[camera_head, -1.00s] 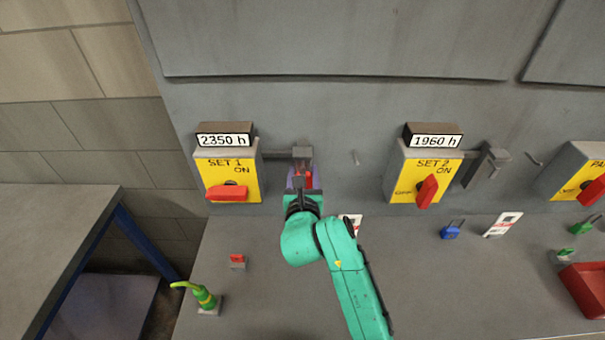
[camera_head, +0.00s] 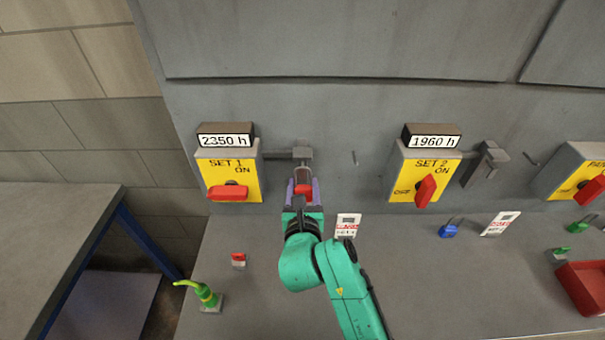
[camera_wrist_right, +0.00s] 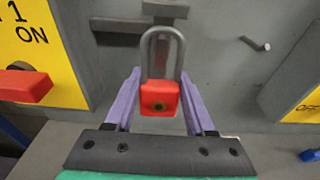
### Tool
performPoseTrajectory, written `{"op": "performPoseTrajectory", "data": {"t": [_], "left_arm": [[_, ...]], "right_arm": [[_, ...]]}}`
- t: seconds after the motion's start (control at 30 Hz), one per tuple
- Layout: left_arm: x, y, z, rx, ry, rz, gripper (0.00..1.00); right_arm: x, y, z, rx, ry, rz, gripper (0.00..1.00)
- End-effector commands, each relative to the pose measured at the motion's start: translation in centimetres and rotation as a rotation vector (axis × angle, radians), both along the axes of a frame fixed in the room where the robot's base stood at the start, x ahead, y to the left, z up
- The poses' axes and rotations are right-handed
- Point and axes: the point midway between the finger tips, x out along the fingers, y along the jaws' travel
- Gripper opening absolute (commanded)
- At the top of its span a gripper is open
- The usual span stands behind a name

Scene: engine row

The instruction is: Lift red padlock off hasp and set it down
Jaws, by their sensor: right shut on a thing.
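The red padlock (camera_head: 303,189) is held between the purple fingers of my right gripper (camera_head: 303,187), with its grey shackle upward. In the right wrist view the padlock (camera_wrist_right: 159,97) sits between the two fingers (camera_wrist_right: 159,100). The grey hasp (camera_head: 302,154) sticks out from the wall beside the SET 1 switch box (camera_head: 228,175). It also shows at the top of the right wrist view (camera_wrist_right: 165,9). The shackle top looks apart from the hasp, just below or in front of it. My left gripper is not in view.
A grey ledge (camera_head: 270,290) runs below the boxes. On it are a small red-topped block (camera_head: 238,260), a green-yellow item (camera_head: 205,296), white tags (camera_head: 348,225), a blue padlock (camera_head: 449,230) and a red tray (camera_head: 583,287). The ledge's middle is mostly clear.

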Motion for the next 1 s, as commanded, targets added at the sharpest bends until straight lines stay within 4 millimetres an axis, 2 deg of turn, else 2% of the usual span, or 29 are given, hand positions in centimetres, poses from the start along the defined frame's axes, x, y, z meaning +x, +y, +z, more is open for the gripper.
{"op": "performPoseTrajectory", "data": {"t": [0.6, 1.0], "left_arm": [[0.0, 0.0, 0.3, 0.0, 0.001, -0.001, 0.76], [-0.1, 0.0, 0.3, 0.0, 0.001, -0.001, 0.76]], "right_arm": [[-2.9, 0.0, 0.0, 0.0, 0.0, 0.0, 0.0], [-3.0, 0.0, 0.0, 0.0, -0.001, 0.0, 0.0]]}}
